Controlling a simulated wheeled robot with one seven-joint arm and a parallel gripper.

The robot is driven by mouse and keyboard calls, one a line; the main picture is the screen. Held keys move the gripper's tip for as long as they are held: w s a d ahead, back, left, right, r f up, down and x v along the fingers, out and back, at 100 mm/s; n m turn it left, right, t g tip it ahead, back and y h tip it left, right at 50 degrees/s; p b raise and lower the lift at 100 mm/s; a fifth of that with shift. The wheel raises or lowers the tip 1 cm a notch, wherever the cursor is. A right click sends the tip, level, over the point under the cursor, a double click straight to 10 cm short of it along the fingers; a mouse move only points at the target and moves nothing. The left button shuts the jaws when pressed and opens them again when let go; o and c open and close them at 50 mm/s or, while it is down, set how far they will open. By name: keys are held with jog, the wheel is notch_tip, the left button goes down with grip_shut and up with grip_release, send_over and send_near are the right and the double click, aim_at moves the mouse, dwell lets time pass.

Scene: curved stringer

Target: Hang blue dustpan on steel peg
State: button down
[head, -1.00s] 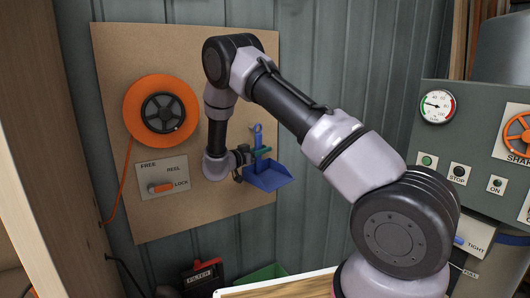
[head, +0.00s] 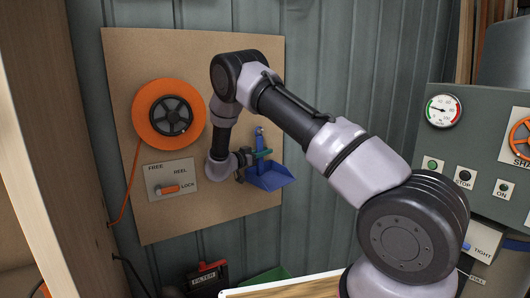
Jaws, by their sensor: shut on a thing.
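The blue dustpan (head: 268,179) is in front of the right part of the brown board, with its handle pointing up and its pan at the bottom. My gripper (head: 259,155) is shut on the dustpan's handle from the left. The handle's upper end (head: 260,132) rises above the jaws. The steel peg cannot be made out; it may be hidden behind the handle or my gripper. I cannot tell whether the handle touches the board or a peg.
The brown board (head: 240,210) carries an orange reel (head: 145,117) and a lever plate (head: 160,190) left of my wrist. A green-grey control panel (head: 450,150) stands at right. A red filter box (head: 207,277) and a green bin (head: 268,277) are below the board.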

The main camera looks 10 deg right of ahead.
jog(key=shift+w+a+f, duration=0.2)
jog(key=shift+w+f, duration=0.05)
